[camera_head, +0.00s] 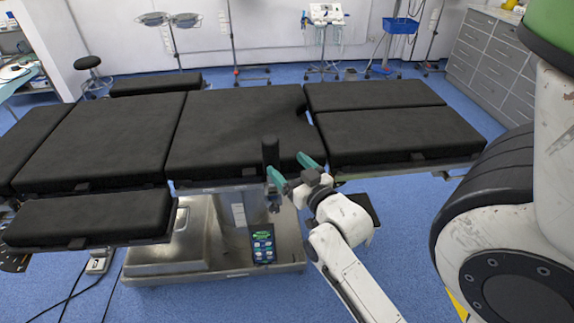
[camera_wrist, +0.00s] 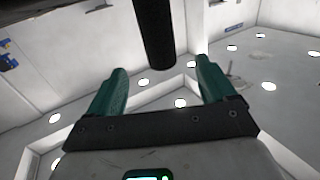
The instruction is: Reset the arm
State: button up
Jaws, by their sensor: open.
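My gripper (camera_head: 291,168) has teal fingers and is at the front edge of the black operating table (camera_head: 237,125), near its middle. The fingers are spread apart with nothing between their tips. In the wrist view my gripper (camera_wrist: 161,73) points up at the ceiling, with both teal fingers apart.
A padded section (camera_head: 90,217) juts out at the left front. Cables lie on the blue floor at lower left. Grey drawers (camera_head: 488,60) and wheeled stands are at the back.

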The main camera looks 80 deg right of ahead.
dwell(0.4)
jog(key=w+a+f+n+g+y, duration=0.1)
jog(key=a+f+n+g+y, duration=0.1)
jog(key=a+f+g+y, duration=0.2)
jog(key=w+a+f+n+g+y, duration=0.1)
jog(key=a+f+n+g+y, duration=0.2)
jog(key=a+f+y, duration=0.3)
jog(key=a+f+g, duration=0.1)
jog(key=a+f, duration=0.4)
jog(key=a, duration=0.4)
jog(key=shift+a+n, duration=0.3)
jog(key=shift+a, duration=0.1)
jog(key=shift+o, duration=0.2)
jog(key=s+a+f+n+g+y, duration=0.1)
jog(key=s+a+n+g, duration=0.1)
jog(key=s+a+g, duration=0.2)
jog(key=shift+s+a+f, duration=0.3)
jog(key=shift+s+a, duration=0.6)
jog(key=shift+s, duration=0.15)
jog(key=shift+o, duration=1.3)
jog(key=shift+s+a+g, duration=0.15)
jog(key=shift+s+g, duration=0.2)
jog(key=shift+g, duration=0.05)
